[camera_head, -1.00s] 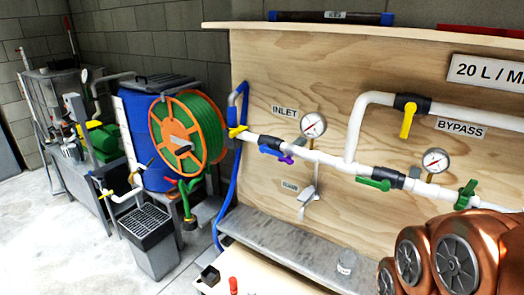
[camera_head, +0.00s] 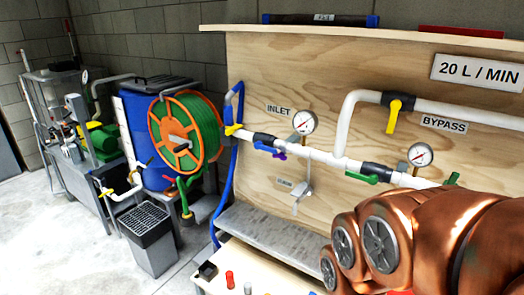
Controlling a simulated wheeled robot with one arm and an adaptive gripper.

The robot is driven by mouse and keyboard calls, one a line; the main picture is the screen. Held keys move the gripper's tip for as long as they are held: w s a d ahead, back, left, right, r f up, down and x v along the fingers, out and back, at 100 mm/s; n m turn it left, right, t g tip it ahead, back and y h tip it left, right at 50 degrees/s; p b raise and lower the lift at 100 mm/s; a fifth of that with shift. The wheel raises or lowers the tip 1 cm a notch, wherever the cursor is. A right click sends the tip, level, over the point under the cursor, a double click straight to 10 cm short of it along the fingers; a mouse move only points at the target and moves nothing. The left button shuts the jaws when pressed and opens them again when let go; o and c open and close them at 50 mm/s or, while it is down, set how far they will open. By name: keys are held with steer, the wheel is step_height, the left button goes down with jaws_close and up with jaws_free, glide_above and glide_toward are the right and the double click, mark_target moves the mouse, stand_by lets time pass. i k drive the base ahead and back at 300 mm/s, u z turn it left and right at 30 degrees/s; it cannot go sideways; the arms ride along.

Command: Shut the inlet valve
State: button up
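The INLET label (camera_head: 278,110) is on the plywood panel above the white pipe. Below it, a dark valve body on the pipe has a blue lever (camera_head: 266,148), which lies roughly along the pipe. A small purple part (camera_head: 281,156) sits at the lever's right end. A yellow handle (camera_head: 233,130) is at the pipe's left end, by the blue hose. A pressure gauge (camera_head: 304,122) stands above the pipe, right of the blue lever. My copper-coloured arm links fill the lower right. My gripper is not in view.
A green lever (camera_head: 361,177) and a second gauge (camera_head: 420,155) are further right on the pipe. The yellow bypass lever (camera_head: 394,115) hangs above. A grey ledge (camera_head: 262,232) and a table with small items are below. A hose reel (camera_head: 185,140) stands left.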

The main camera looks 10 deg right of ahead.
mark_target(258, 145)
steer(key=z, duration=0.55)
steer(key=k, duration=1.3)
steer(key=z, duration=0.05)
steer(key=i, duration=0.6)
steer(key=u, duration=1.4)
steer(key=i, duration=0.55)
steer(key=u, duration=0.6)
